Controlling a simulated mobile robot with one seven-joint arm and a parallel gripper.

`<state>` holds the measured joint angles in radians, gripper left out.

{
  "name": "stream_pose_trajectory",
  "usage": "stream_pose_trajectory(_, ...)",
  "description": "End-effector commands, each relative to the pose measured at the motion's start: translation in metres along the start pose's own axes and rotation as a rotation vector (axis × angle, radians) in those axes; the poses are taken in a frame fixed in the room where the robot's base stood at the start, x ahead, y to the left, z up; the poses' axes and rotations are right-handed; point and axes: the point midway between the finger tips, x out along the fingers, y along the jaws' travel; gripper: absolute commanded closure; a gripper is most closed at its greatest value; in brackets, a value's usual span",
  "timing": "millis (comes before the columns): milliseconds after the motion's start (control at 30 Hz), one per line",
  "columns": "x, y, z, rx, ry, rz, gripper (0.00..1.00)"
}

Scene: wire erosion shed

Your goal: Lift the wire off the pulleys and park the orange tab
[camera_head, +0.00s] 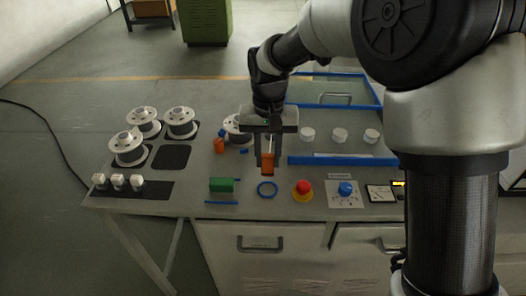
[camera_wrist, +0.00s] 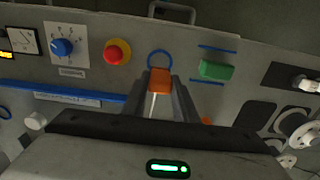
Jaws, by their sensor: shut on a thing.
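My gripper (camera_head: 267,172) is shut on the orange tab (camera_head: 267,160) and holds it above the bench top, just behind the blue ring (camera_head: 267,188). In the wrist view the orange tab (camera_wrist: 160,79) sits between the fingertips, with a pale strip running back from it between the fingers. The blue ring (camera_wrist: 160,57) lies just beyond the tab there. White round pieces that look like the pulleys (camera_head: 340,135) stand in a row between blue bars to the right. The wire is too thin to make out.
A red button (camera_head: 303,187) and a blue knob (camera_head: 346,189) are right of the ring. A green block (camera_head: 224,184) lies left. A small orange piece (camera_head: 219,146) stands behind it. Wire spools (camera_head: 128,147) fill the left side; one spool (camera_head: 234,126) is partly behind my gripper.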

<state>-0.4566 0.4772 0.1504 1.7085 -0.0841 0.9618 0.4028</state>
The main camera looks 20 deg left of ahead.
Motion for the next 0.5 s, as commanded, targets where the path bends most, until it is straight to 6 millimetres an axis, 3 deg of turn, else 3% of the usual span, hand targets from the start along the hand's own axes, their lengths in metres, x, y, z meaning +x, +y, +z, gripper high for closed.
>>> stream_pose_trajectory(500, 0.040, 0.001, 0.000, 0.000, 0.000, 0.000, 0.97)
